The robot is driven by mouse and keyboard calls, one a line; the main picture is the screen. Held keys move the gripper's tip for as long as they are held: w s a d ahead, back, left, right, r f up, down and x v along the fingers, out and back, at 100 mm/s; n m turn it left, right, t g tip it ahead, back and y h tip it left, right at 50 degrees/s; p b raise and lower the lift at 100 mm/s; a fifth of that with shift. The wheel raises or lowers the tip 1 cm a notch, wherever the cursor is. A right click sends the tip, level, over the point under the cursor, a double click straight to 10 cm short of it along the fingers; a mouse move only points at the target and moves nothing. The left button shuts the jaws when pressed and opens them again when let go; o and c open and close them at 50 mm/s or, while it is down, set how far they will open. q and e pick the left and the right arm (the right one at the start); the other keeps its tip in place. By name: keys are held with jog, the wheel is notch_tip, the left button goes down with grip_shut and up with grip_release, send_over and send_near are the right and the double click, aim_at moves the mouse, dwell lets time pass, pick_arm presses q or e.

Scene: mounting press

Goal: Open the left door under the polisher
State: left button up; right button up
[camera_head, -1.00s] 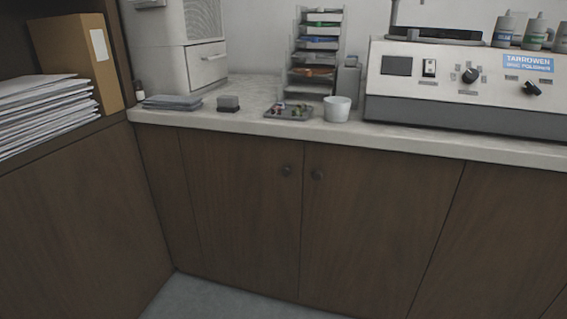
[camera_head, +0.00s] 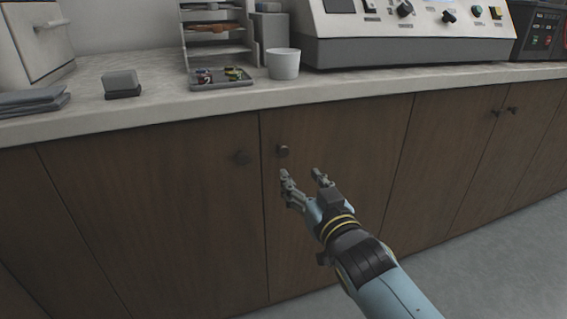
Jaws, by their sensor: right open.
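The white and grey polisher (camera_head: 405,50) stands on the counter at the top right. Under it are closed brown wooden doors. One door (camera_head: 345,130) below the polisher's left part has a dark round knob (camera_head: 283,151) near its upper left edge. My right gripper (camera_head: 302,176) is open and empty, its fingertips just below and right of this knob in the picture; I see no contact. The door to the left (camera_head: 160,200) is also closed, with a knob (camera_head: 240,157) near its upper right edge. My left gripper is not in view.
The counter edge (camera_head: 160,108) runs above the doors. A white cup (camera_head: 284,64), a tray of small parts (camera_head: 222,78) and a grey block (camera_head: 121,83) stand on it. More closed doors with two knobs (camera_head: 495,113) are at the right. The grey floor (camera_head: 500,270) is clear.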

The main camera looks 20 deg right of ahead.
aim_at(284, 153)
jog(key=w+b, duration=0.2)
jog(key=w, duration=0.7)
jog(key=shift+w+a+b, duration=0.15)
jog(key=shift+w+b, duration=0.25)
jog(key=shift+w+r, duration=0.15)
jog(key=shift+w, duration=0.3)
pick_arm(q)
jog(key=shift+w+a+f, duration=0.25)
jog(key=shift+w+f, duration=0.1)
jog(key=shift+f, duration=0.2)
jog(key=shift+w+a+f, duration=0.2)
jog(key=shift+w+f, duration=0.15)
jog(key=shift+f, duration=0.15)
pick_arm(e)
jog(key=shift+c, duration=0.3)
grip_shut()
